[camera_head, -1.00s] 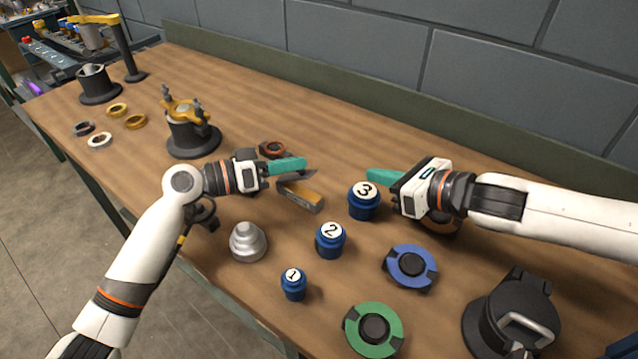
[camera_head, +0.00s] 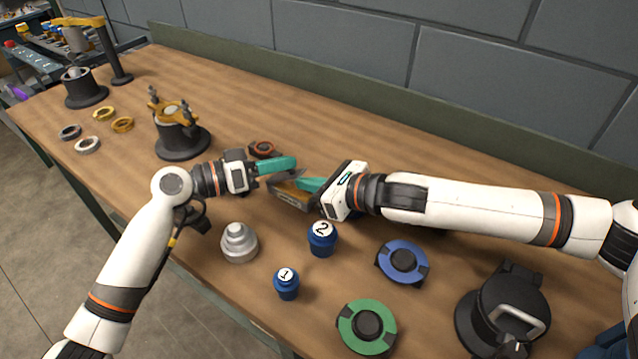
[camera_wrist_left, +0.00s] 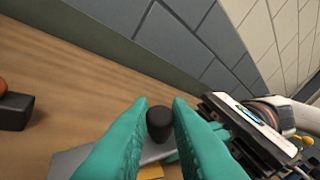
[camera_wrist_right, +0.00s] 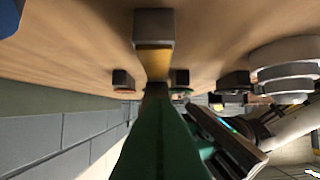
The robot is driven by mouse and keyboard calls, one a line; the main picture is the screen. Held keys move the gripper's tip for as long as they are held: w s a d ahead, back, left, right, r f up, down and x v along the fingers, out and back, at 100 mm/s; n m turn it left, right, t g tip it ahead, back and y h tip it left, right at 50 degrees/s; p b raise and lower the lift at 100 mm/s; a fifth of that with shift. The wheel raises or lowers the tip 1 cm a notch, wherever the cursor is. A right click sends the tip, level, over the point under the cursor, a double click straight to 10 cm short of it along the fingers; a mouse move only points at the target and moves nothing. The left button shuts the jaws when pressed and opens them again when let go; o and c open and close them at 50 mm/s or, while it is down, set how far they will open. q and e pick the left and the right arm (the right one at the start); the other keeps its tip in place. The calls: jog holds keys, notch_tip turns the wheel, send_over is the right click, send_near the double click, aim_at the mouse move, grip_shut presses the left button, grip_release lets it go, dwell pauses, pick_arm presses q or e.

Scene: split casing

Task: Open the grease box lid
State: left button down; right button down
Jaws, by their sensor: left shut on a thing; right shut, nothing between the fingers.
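The grease box (camera_head: 289,196) is a small box with a yellowish side, on the table between my grippers in the head view. Its grey lid (camera_wrist_left: 70,163) and a dark round knob (camera_wrist_left: 158,122) show in the left wrist view. My left gripper (camera_head: 291,163) is shut on the knob, with a finger on each side. My right gripper (camera_head: 301,184) is shut and empty, its tips close to the box. I cannot tell if they touch it. The box also shows in the right wrist view (camera_wrist_right: 153,28), beyond the fingertips. My right gripper hides part of the box.
Blue jars marked 2 (camera_head: 322,240) and 1 (camera_head: 287,284) and a grey stepped part (camera_head: 239,243) stand in front. Blue (camera_head: 403,262) and green (camera_head: 366,327) round parts lie right. A black-based fixture (camera_head: 182,140) stands left. The back strip of table is clear.

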pick_arm(q)
jog(key=shift+s+d, duration=0.1)
pick_arm(e)
jog(key=shift+w+a+r, duration=0.2)
jog(key=shift+a+r, duration=0.2)
jog(key=shift+r, duration=0.5)
pick_arm(q)
jog(key=c, duration=1.3)
grip_release()
jog(key=shift+f, duration=0.15)
jog(key=shift+c, duration=0.2)
